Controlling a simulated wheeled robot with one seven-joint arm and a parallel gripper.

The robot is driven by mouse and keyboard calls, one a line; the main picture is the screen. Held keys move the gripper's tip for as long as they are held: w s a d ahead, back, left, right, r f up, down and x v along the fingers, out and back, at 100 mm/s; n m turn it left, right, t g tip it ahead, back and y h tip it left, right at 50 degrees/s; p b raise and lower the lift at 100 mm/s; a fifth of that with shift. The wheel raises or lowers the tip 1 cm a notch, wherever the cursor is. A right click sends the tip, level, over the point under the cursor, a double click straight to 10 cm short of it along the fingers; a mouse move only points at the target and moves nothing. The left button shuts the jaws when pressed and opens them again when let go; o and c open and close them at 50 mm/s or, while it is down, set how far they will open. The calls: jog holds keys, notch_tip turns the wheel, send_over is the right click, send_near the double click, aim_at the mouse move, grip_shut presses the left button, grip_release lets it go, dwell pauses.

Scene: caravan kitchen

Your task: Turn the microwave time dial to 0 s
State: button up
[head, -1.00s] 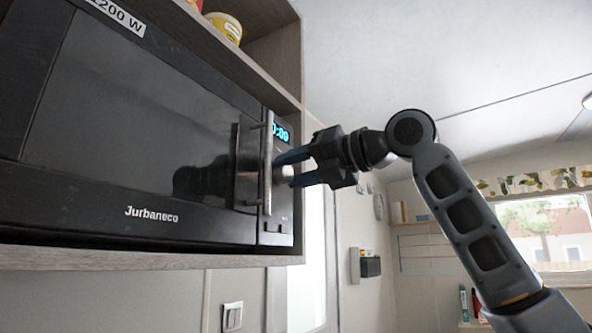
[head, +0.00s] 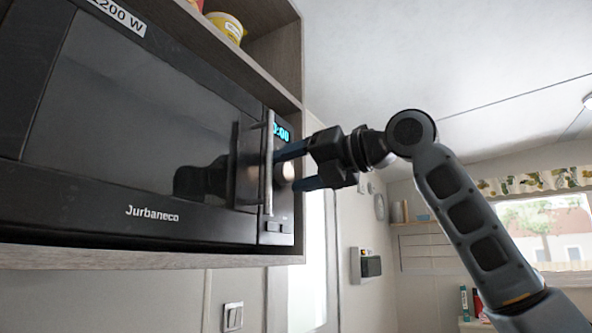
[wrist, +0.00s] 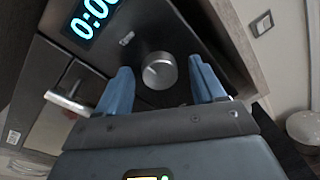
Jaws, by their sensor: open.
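The black microwave (head: 140,130) stands in a wooden cabinet at the left of the head view. Its display (head: 281,132) reads 0:00, and the display also shows in the wrist view (wrist: 93,16), cut off at the top edge. The silver round time dial (wrist: 160,71) is in the wrist view, between and just beyond the blue fingertips.
The vertical door handle (head: 268,165) is close to the left of my gripper. A wooden shelf with a yellow tub (head: 226,26) is above the microwave. A wall switch (head: 233,316) is below. The space right of the cabinet is open.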

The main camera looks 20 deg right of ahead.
jog(key=b+v, duration=0.1)
jog(key=v, duration=0.6)
jog(key=shift+s+d, duration=0.25)
jog(key=shift+s, duration=0.1)
dwell(0.4)
